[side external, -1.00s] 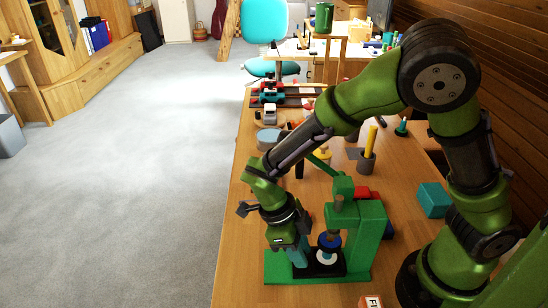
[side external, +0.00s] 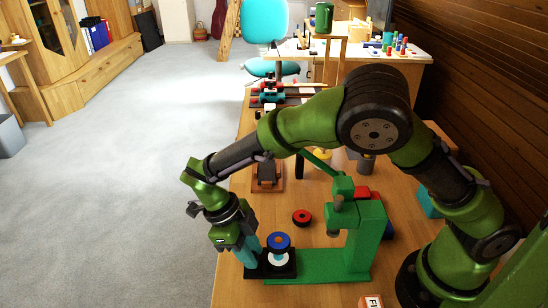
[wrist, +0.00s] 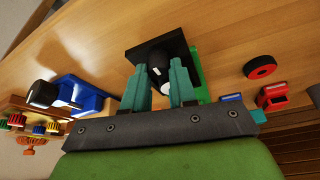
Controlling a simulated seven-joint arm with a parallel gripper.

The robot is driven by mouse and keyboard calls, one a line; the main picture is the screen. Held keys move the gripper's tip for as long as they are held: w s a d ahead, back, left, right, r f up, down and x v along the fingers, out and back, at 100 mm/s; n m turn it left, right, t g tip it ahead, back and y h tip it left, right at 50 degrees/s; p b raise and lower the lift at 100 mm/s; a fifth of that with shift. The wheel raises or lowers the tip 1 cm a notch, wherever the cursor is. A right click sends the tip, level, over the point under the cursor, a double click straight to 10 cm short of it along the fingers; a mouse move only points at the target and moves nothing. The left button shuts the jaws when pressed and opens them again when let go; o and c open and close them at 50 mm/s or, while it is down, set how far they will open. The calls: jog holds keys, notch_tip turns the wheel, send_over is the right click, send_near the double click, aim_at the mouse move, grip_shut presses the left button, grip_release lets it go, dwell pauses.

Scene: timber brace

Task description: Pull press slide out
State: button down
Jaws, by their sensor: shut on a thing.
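The green press (side external: 365,236) stands on the table in the side view, with its lever arm raised at an angle and its ram above the green base. The black press slide (side external: 288,272) is at the left end of that base, out from under the ram. A blue piece (side external: 279,241) sits above a white ring (side external: 278,259) on the slide. My gripper (side external: 249,257), with teal fingers, is shut at the slide's left end. In the wrist view the fingers (wrist: 160,76) flank a dark, white-ended part in front of the black slide (wrist: 135,51); the exact contact is hidden.
A brown wooden fixture (side external: 267,176) stands farther back. The table's left edge is close to my gripper. Red and blue blocks are near the press, partly hidden.

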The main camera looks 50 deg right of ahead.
jog(key=shift+w+a, duration=0.5)
jog(key=shift+w, duration=0.05)
jog(key=c, duration=0.9)
grip_release()
jog(key=shift+s, duration=0.1)
jog(key=v, duration=1.7)
jog(key=shift+s+d, duration=0.1)
